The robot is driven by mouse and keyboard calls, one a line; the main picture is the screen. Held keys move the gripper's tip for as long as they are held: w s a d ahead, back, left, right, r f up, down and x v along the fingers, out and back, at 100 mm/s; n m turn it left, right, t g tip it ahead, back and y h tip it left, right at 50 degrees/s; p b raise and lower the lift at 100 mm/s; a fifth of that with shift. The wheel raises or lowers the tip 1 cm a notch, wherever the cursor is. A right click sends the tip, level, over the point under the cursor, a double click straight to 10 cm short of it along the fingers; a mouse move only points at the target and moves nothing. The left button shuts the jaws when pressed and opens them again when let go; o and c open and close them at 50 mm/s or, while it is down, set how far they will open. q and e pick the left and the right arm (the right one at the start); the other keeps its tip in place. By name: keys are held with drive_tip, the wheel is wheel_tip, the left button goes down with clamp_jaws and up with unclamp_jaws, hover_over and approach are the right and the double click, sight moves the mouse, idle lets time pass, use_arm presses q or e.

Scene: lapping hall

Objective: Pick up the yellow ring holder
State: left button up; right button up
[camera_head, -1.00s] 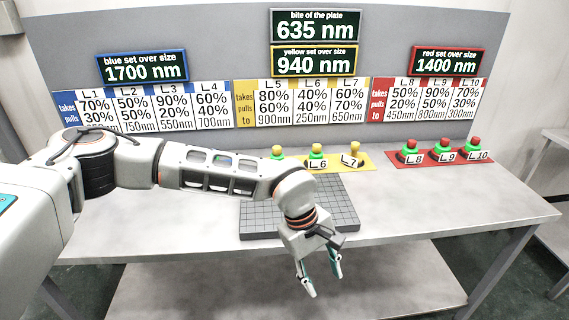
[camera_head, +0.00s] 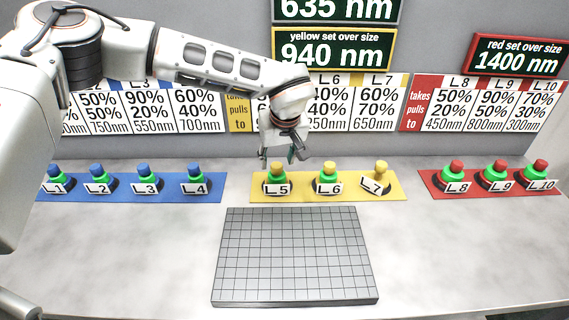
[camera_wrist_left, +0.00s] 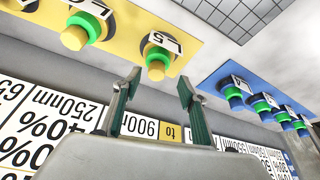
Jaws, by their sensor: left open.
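Three yellow-topped holders stand on the yellow mat (camera_head: 352,195). L5 (camera_head: 277,172) and L6 (camera_head: 330,170) have green bodies under yellow knobs. L7 (camera_head: 381,167) is yellow, with no green seen, and its label looks tilted. My left gripper (camera_head: 283,156) is open and empty, close to L5's top in the head view. In the left wrist view, L5 (camera_wrist_left: 157,68) shows just beyond the gap between the open fingertips (camera_wrist_left: 158,84); I cannot tell the exact distance. L6 (camera_wrist_left: 78,34) is to its left there. My right gripper is not in view.
A grey gridded plate (camera_head: 293,255) lies in front of the yellow mat. A blue mat (camera_head: 122,194) with several blue-topped holders is left, a red mat (camera_head: 480,192) with three red-topped holders right. A wall with signs (camera_head: 332,48) stands close behind.

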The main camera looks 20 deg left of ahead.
sight(277, 166)
use_arm(q)
drive_tip(key=shift+w, duration=0.3)
drive_tip(key=shift+w+f, duration=0.15)
drive_tip(key=shift+f, duration=0.05)
drive_tip(key=shift+x, duration=1)
drive_tip(key=x, duration=0.5)
drive_tip(key=shift+f+b, duration=0.1)
drive_tip(key=shift+b, duration=0.3)
clamp_jaws()
